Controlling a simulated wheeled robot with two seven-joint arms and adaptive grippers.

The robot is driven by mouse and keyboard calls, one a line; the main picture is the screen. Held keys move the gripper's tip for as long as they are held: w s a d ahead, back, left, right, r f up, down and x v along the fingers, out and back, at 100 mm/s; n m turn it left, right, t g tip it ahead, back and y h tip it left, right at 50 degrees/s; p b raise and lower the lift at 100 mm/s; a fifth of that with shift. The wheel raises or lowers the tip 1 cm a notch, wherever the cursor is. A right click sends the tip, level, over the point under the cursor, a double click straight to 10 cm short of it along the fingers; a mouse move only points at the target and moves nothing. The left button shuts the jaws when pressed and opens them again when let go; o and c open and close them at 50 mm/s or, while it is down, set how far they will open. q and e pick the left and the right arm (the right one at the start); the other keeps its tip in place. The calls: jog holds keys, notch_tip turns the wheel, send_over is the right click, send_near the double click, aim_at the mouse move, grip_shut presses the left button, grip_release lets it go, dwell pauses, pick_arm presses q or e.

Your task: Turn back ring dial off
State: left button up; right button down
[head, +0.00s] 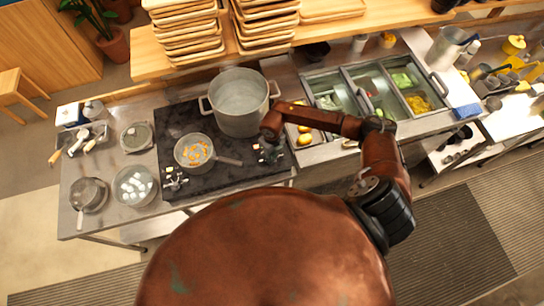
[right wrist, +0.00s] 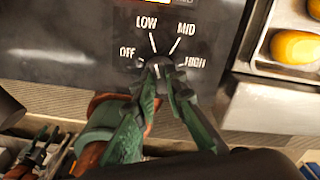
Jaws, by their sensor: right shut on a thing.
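The stove (head: 225,174) is a dark cooktop with control panels at its left and right front. In the right wrist view a small dark dial knob (right wrist: 157,68) sits below the printed words OFF, LOW, MID and HIGH (right wrist: 165,40). My right gripper (right wrist: 160,84) has its green fingers shut on the sides of this knob. A short white mark shows on the knob, but its setting is hard to read. In the head view my right gripper (head: 268,138) is over the right control panel (head: 268,153), small and partly hidden by my arm.
A large pot (head: 240,118) stands behind, close to my right gripper. A pan (head: 194,160) with orange pieces sits front left, its handle toward the panel. Ingredient bins (head: 372,90) lie right, with yellow items (right wrist: 296,45) beside the stove. Stacked trays (head: 188,30) sit on the shelf.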

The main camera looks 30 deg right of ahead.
jog(key=n+b, duration=0.6)
jog(key=b, duration=0.1)
jog(key=shift+w+f, duration=0.1)
jog(key=shift+f, duration=0.05)
jog(key=shift+n+b, duration=1.4)
jog(key=shift+b, duration=0.3)
jog(key=shift+r, duration=0.2)
jog(key=c, duration=2)
grip_release()
jog(key=shift+o, duration=0.2)
notch_tip(320, 180, up, 12)
